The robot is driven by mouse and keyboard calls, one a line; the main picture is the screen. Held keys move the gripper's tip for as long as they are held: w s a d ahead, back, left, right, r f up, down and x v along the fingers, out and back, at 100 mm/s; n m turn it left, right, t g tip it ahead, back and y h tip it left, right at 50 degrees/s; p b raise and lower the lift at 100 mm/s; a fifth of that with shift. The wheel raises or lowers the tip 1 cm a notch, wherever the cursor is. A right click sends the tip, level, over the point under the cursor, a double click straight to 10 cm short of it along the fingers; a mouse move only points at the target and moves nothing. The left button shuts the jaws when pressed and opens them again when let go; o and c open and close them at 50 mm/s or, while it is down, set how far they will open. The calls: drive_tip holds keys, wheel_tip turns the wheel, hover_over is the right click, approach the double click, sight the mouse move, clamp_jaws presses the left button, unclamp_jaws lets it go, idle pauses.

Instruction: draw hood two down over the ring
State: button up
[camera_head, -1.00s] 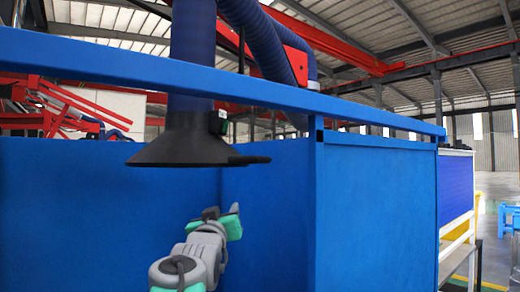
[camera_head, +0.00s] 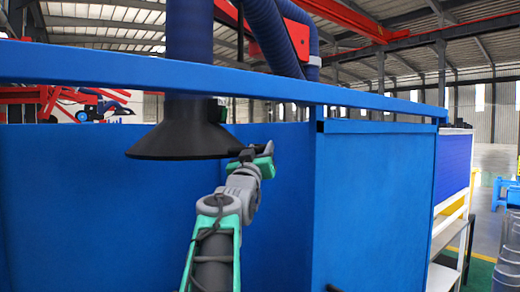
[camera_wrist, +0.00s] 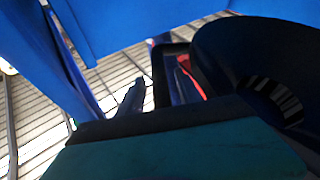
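The hood (camera_head: 182,135) is a black flared cone under a thick blue hose (camera_head: 189,40), hanging in front of the blue panels in the head view. A short dark handle sticks out on its right side. My gripper (camera_head: 250,156), grey and green, is at this handle, at the right edge of the hood's rim. The handle is mostly hidden behind it, and I cannot tell whether the fingers are closed on it. In the wrist view a large dark curved shape, apparently the hood (camera_wrist: 235,45), fills the upper right. I see no ring in either view.
A blue horizontal rail (camera_head: 300,92) crosses in front of the hose, above the hood. Blue panels (camera_head: 375,200) stand behind and to the right of my arm. A second blue hose (camera_head: 268,38) and red beams are higher up.

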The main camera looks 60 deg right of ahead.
clamp_jaws()
idle(1.2)
